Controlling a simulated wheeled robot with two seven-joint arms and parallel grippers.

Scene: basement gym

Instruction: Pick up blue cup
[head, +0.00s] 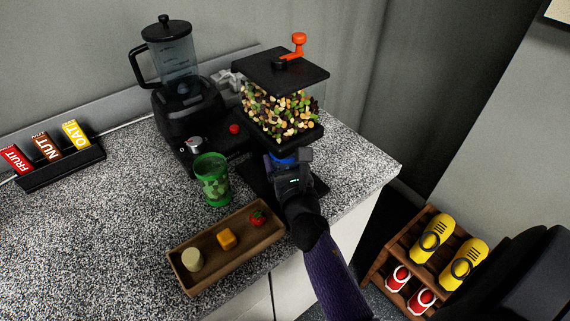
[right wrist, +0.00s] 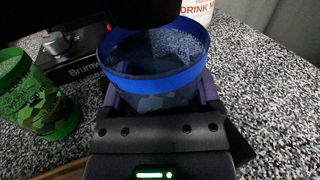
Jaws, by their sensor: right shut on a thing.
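The blue cup (right wrist: 135,82) has a bright blue rim and stands upright between the fingers of my right gripper (right wrist: 160,98), which is shut on it. In the head view only a bit of the blue cup (head: 284,160) shows, under the nut dispenser (head: 283,105), with my right gripper (head: 287,168) in front of it. The cup looks empty inside in the right wrist view. My left gripper is not in view.
A green cup (head: 213,180) stands left of the blue cup. A wooden tray (head: 207,276) with small food pieces lies in front. A blender (head: 185,100) stands at the back left. A bar holder (head: 63,170) is far left. The counter's right edge is near.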

